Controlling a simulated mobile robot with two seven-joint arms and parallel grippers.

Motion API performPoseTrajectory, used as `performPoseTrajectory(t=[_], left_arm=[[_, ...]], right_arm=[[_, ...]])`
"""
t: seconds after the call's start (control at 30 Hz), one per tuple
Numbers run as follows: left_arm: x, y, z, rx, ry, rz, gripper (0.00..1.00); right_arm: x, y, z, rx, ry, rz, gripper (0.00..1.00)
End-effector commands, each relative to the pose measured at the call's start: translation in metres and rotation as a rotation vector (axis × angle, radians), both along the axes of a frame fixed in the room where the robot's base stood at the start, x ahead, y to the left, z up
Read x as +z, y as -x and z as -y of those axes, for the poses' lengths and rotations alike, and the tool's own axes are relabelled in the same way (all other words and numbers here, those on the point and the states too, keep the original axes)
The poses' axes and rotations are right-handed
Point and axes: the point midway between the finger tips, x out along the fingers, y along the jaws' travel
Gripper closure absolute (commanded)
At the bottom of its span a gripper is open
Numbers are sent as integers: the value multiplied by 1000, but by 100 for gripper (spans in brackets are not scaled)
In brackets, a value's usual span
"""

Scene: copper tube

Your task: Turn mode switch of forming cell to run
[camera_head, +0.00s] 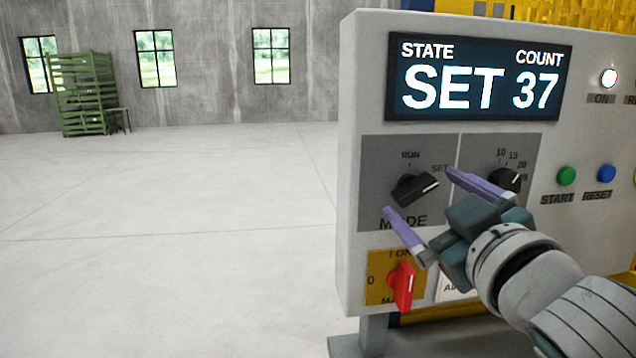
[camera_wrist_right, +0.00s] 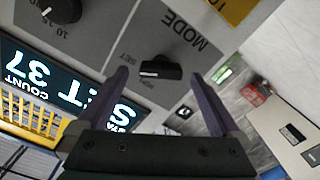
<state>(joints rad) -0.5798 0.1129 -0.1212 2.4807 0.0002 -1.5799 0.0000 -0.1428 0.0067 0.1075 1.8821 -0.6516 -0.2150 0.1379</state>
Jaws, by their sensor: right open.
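The mode switch (camera_head: 413,188) is a black rotary knob on a grey plate of the forming cell panel (camera_head: 352,200). Its white mark points right, toward the SET label; RUN is printed above it. The display (camera_head: 478,80) reads STATE SET and COUNT 37. My right gripper (camera_head: 419,191) is open and empty, its purple fingers pointing at the panel on either side of the knob. In the right wrist view the mode switch (camera_wrist_right: 160,69) shows between the spread fingertips (camera_wrist_right: 158,75), with no visible contact. My left gripper is out of view.
A second black knob (camera_head: 505,181) with a number scale sits close right of the mode switch, partly behind a finger. A red main switch (camera_head: 402,287) is below. Green START (camera_head: 566,176) and blue RESET (camera_head: 606,173) buttons are at right. Open floor lies left.

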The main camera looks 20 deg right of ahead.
Motion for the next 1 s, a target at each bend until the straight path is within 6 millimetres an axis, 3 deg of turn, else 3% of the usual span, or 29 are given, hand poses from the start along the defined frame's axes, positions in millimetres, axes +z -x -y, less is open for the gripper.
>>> performPoseTrajectory(t=[0.2,0.47,1.0], left_arm=[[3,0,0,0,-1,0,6],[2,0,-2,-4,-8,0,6],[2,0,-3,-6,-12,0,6]], right_arm=[[0,-16,4,-1,1,-1,0],[-1,-17,5,-1,0,-1,0],[-1,-17,4,-1,0,-1,60]])
